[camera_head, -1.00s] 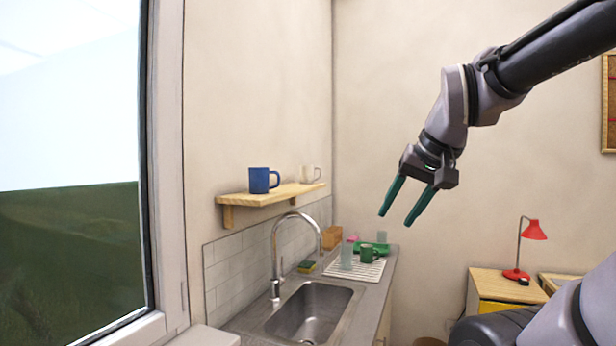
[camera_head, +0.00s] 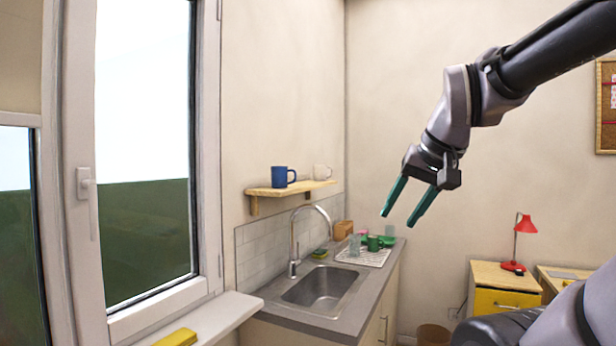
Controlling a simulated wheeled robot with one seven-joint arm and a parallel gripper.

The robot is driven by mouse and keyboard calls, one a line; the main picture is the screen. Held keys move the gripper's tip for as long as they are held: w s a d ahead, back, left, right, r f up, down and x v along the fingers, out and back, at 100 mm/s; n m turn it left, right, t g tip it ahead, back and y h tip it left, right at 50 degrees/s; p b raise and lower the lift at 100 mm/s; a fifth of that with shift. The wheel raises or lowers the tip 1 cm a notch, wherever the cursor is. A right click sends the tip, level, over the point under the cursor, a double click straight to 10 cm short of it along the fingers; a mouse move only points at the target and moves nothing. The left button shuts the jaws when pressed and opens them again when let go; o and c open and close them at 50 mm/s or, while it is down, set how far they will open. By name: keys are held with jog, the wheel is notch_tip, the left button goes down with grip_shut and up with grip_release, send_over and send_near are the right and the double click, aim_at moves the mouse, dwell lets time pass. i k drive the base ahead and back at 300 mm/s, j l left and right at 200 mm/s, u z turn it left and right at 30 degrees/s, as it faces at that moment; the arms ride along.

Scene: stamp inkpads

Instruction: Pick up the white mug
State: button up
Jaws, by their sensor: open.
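The sink (camera_head: 322,288) with its tall faucet (camera_head: 293,240) is below the shelf. A green mug (camera_head: 374,243) and a glass stand on the drying rack (camera_head: 372,258). A windowsill (camera_head: 222,312) is at left. A red lamp (camera_head: 524,225) stands on a yellow-drawer cabinet at right.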

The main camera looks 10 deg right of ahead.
aim_at(318, 171)
jog(key=u, duration=1.75)
jog(key=l+u, duration=0.15)
jog(key=l, duration=0.25)
jog(key=k+l+u, duration=0.1)
jog(key=l, duration=0.3)
jog(key=k+l+u, duration=0.15)
jog(key=l, duration=0.3)
jog(key=l+u, duration=0.1)
jog(key=l, duration=0.3)
jog(key=k+l+u, duration=0.15)
jog(key=l, duration=0.25)
jog(key=k+l, duration=0.1)
jog(key=l, duration=0.35)
jog(key=k+l, duration=0.15)
jog(key=l, duration=0.25)
jog(key=k+l, duration=0.1)
jog(key=l, duration=0.35)
jog(key=k+l, duration=0.15)
jog(key=l, duration=0.25)
jog(key=k+l, duration=0.1)
jog(key=l, duration=0.35)
jog(key=k+l, duration=0.15)
jog(key=l, duration=0.3)
jog(key=i+l, duration=0.1)
jog(key=l, duration=0.8)
jog(key=i+z, duration=0.05)
